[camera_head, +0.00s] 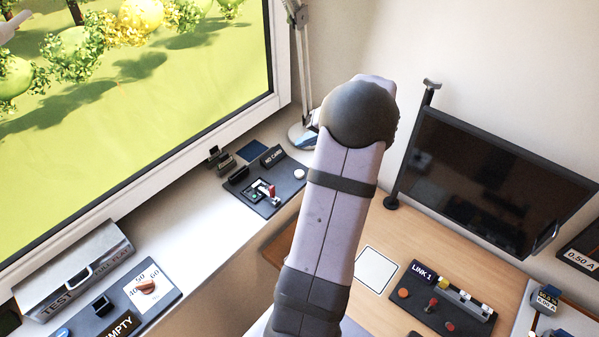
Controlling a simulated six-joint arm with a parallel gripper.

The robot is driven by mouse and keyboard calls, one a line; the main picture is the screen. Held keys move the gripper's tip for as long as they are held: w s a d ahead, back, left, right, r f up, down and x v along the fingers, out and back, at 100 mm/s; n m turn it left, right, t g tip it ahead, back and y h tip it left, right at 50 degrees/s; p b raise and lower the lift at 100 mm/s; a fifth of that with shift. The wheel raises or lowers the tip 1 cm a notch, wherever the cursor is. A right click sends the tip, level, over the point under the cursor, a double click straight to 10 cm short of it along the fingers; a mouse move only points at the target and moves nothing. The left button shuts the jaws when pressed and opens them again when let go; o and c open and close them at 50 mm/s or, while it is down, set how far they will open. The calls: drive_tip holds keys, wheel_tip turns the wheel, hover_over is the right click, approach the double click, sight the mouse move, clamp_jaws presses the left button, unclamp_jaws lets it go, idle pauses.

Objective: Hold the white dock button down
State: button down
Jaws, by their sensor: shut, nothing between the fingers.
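A small round whitish button (299,174) sits at the right end of a dark panel (236,187) on the white ledge under the window. The panel carries a "NO CARD" display (272,156) and a red-handled part (272,192). No label naming the dock is readable, so I cannot be sure this is the dock button. Nothing visible covers the button, and I cannot tell whether it is pressed. My arm rises through the middle of the view, just right of the panel. My gripper does not show; my arm may hide it.
A lamp (303,135) stands behind the panel. At left are a grey "TEST" box (75,268) and a dial panel (150,288) reading "EMPTY". On the wooden desk at right are a "LINK 1" panel (440,311), a white plate (376,269) and a dark monitor (480,180).

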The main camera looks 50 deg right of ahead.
drive_tip(key=shift+w+a+r+n, duration=0.1)
drive_tip(key=shift+a+n, duration=0.05)
drive_tip(key=shift+n, duration=0.6)
drive_tip(key=shift+w+a+n, duration=0.1)
drive_tip(key=shift+a+n, duration=0.05)
drive_tip(key=shift+n, duration=0.6)
drive_tip(key=b, duration=0.3)
hover_over(303, 175)
wheel_tip(303, 175, down, 7)
drive_tip(key=shift+r, duration=0.1)
wheel_tip(303, 175, down, 2)
drive_tip(key=shift+b, duration=1)
drive_tip(key=shift+f+b, duration=0.9)
drive_tip(key=shift+b, duration=0.65)
idle(3.0)
